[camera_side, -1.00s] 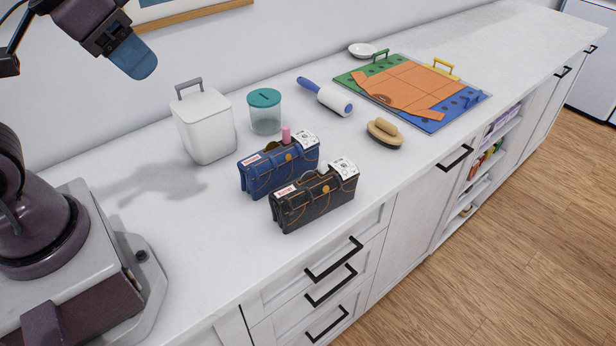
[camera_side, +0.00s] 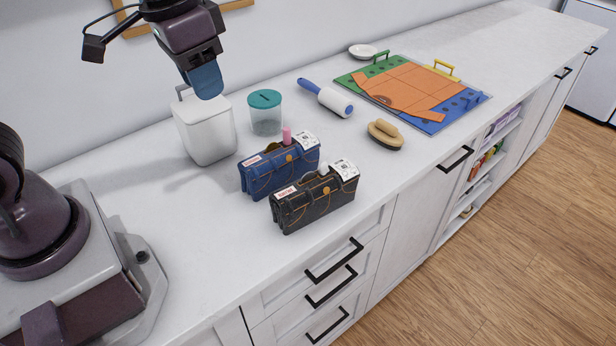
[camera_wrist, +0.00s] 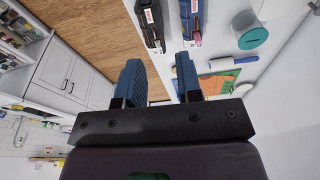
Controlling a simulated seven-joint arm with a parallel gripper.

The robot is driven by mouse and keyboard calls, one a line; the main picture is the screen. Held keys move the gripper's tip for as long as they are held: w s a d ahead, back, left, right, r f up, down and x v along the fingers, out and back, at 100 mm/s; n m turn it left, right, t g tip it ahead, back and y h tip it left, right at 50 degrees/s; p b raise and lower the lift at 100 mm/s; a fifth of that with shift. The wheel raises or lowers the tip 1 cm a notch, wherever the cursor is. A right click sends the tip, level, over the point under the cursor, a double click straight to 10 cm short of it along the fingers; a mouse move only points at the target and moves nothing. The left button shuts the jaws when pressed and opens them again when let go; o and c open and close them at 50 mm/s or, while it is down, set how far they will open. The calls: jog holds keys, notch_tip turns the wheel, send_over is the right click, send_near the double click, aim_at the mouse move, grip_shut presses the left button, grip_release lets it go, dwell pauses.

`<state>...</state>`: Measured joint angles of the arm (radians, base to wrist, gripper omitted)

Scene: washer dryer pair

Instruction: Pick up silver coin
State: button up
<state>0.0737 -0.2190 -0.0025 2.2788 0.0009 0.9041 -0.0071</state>
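A small silvery round edge (camera_side: 323,170), perhaps the silver coin, shows at the top of the black bag (camera_side: 315,203); it is too small to be sure. The blue bag (camera_side: 280,172) stands just behind, with a dark round piece and a pink item sticking out of its top. My gripper (camera_side: 207,83) is above the white lidded bin, up and left of both bags. In the wrist view my gripper (camera_wrist: 160,62) has its two blue fingers apart with nothing between them. The black bag (camera_wrist: 151,25) and blue bag (camera_wrist: 190,20) show beyond the fingertips; no coin is clear there.
The white bin (camera_side: 206,130) and a jar with a teal lid (camera_side: 265,112) stand behind the bags. A lint roller (camera_side: 328,97), a wooden brush (camera_side: 384,134) and a coloured board (camera_side: 446,117) lie to the right. The counter left of the bags is clear.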

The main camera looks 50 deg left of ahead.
aim_at(308, 173)
jog(key=w+d+f+g, duration=0.1)
jog(key=w+d+f, duration=0.1)
jog(key=w+f, duration=0.4)
jog(key=w+d+f+g, duration=0.15)
jog(key=w+f, duration=0.25)
jog(key=w, duration=0.5)
jog(key=shift+t, duration=0.25)
jog(key=f, duration=0.8)
jog(key=d+f, duration=0.1)
jog(key=f, duration=0.3)
jog(key=shift+s, duration=0.35)
jog(key=shift+a, duration=0.1)
grip_shut()
jog(key=shift+f, duration=0.1)
